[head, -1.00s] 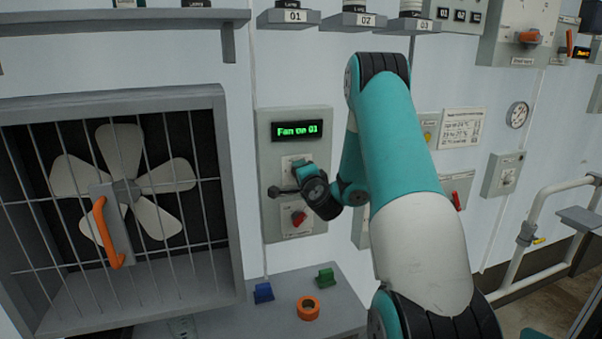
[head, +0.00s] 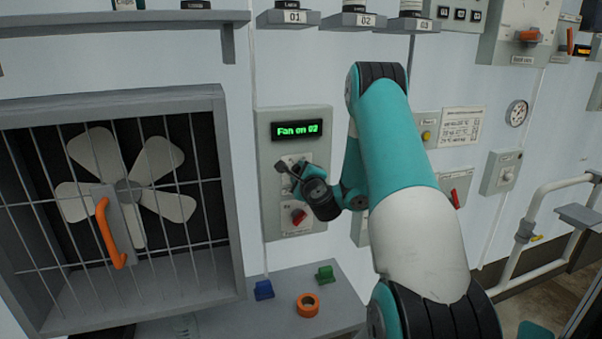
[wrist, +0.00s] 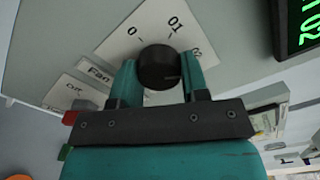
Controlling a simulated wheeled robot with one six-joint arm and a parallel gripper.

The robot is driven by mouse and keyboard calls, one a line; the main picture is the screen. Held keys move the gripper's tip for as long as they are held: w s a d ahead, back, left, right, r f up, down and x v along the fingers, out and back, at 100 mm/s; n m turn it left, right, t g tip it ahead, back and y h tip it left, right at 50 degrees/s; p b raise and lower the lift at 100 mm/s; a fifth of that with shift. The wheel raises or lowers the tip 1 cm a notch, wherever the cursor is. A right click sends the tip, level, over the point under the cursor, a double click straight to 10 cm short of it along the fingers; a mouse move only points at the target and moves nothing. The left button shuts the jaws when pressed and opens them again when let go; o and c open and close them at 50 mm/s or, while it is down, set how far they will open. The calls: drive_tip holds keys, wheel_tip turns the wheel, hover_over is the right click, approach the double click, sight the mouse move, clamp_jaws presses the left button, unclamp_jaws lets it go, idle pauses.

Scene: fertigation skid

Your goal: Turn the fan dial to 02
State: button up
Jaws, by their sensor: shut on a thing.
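The fan dial (wrist: 159,67) is a round black knob on a white plate (wrist: 190,30) marked 0 and 01, with the word Fan beside it. My gripper (wrist: 160,78) is shut on the dial, one teal finger on each side of it. Any marks under the fingers are hidden. In the head view my gripper (head: 291,171) is at the grey panel (head: 265,215), and it mostly hides the dial. The green display (head: 297,130) above the dial reads "Fan on 02".
A red knob (head: 299,216) sits just below the dial on the same panel. A blue block (head: 263,290), a green block (head: 325,275) and an orange ring (head: 308,305) are on the grey ledge below. A caged fan (head: 130,190) with an orange handle (head: 109,233) is to the left.

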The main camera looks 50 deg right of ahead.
drive_tip(key=shift+f, duration=0.15)
idle(0.4)
drive_tip(key=o, duration=0.9)
drive_tip(key=shift+s, duration=0.1)
